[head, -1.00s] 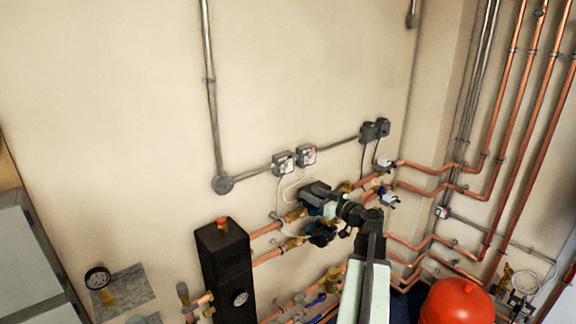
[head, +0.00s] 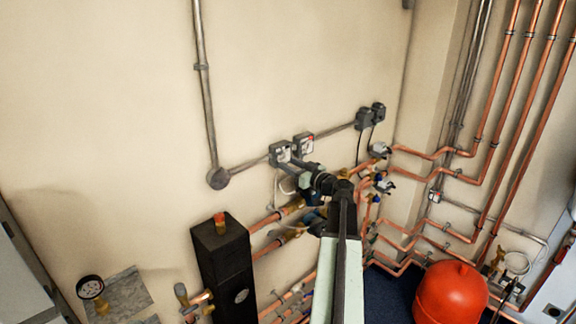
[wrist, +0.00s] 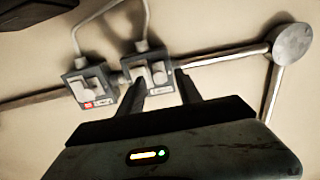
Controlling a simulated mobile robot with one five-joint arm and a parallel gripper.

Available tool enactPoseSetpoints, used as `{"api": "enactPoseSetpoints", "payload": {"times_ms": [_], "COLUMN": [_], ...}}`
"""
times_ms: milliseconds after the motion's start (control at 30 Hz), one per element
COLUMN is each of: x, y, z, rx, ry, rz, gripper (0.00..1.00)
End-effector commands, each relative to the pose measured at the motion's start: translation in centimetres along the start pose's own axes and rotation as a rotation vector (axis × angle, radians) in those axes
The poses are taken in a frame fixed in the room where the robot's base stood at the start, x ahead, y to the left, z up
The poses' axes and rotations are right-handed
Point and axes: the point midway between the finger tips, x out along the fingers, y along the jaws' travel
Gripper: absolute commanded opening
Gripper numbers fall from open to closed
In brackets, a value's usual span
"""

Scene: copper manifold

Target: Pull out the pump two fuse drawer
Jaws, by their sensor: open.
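Two grey fuse boxes with white fronts are on the wall. In the head view the left fuse box (head: 280,153) is plain and the right fuse box (head: 303,143) has a red mark. The wrist view is turned over: the plain box (wrist: 150,76) is at right, the red-marked box (wrist: 92,87) at left. Their labels are too small to read, so I cannot tell which is pump two. My gripper (wrist: 161,76) is open, its fingers either side of the plain box's front, apparently close to it. In the head view my gripper (head: 295,167) is just below that box.
A grey conduit joins the boxes to a round junction (head: 218,178) at left and dark switches (head: 368,116) at right. White cables hang below the boxes. Copper pipes, a black block (head: 222,262) and a red vessel (head: 451,293) lie below.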

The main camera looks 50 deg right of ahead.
Motion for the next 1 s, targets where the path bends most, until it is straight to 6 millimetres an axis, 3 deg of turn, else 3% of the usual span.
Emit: {"api": "enactPoseSetpoints", "payload": {"times_ms": [100, 367, 500, 533, 1000], "x": [0.93, 1.01, 0.99, 0.98, 0.94], "y": [0.16, 0.18, 0.19, 0.20, 0.24], "z": [0.00, 0.00, 0.00, 0.00, 0.01], "rx": [0.000, 0.000, 0.000, 0.000, 0.000], "ry": [0.000, 0.000, 0.000, 0.000, 0.000], "rz": [0.001, 0.003, 0.004, 0.004, 0.004], "gripper": [0.41, 0.41, 0.05, 0.00, 0.00]}}
